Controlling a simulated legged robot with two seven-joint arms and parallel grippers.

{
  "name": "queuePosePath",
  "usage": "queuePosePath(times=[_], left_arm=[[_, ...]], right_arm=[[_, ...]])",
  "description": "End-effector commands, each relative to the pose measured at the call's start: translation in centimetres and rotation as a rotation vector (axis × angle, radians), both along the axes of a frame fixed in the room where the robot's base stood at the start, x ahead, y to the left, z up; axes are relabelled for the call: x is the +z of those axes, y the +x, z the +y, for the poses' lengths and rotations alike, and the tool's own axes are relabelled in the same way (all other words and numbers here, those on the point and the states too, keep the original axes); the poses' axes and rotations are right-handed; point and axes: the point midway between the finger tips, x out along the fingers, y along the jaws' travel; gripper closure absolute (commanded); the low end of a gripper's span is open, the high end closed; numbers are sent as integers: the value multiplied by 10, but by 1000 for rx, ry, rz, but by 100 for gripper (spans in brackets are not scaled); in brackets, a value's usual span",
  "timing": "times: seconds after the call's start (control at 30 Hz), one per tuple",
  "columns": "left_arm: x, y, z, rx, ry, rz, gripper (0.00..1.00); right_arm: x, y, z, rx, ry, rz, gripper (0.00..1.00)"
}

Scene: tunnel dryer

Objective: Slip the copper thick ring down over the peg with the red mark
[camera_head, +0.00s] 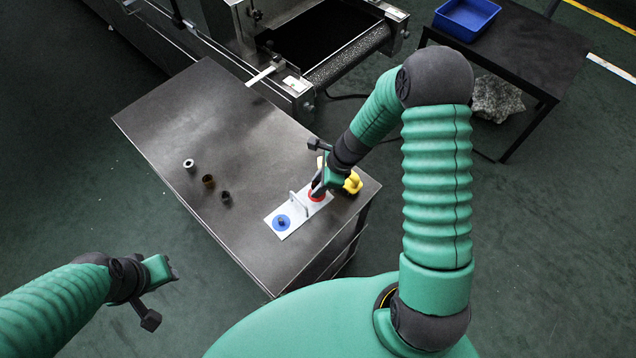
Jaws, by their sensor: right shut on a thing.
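A white board (271,222) lies near the table's right end. It has a blue round mark (282,221) with a short dark peg, and a red round mark (317,196) partly hidden by my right gripper. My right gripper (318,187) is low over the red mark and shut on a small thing. The fingers hide that thing, so I cannot tell its colour or how it sits against the red-mark peg. A brownish ring (208,181) stands on the table; I cannot tell whether it is the copper thick one. My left gripper (164,294) is open and empty, off the table's front-left side.
A pale ring (189,164) and a dark ring (225,197) stand beside the brownish one. A white upright piece (297,203) stands between the marks. A yellow object (352,183) is right of my gripper. The dryer's belt (349,55) is behind the table. The table's left half is mostly clear.

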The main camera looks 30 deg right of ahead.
Motion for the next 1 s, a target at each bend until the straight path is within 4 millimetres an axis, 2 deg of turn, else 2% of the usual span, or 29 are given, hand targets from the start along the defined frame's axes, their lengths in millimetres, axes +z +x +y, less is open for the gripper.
queuePosePath(times=[0.73, 0.77, 0.93, 1.0], left_arm=[[-15, 0, 0, 0, 0, 0, 64], [-13, 0, 0, 0, 0, 0, 64], [-13, 0, 0, 0, 0, 0, 64], [-13, 0, 0, 0, 0, 0, 64]], right_arm=[[-20, 0, 0, 0, 1, -1, 100], [-18, 0, 0, 0, 1, -1, 67], [-18, 0, 0, 0, 0, 0, 45], [-18, 0, 0, 0, 0, 0, 45]])
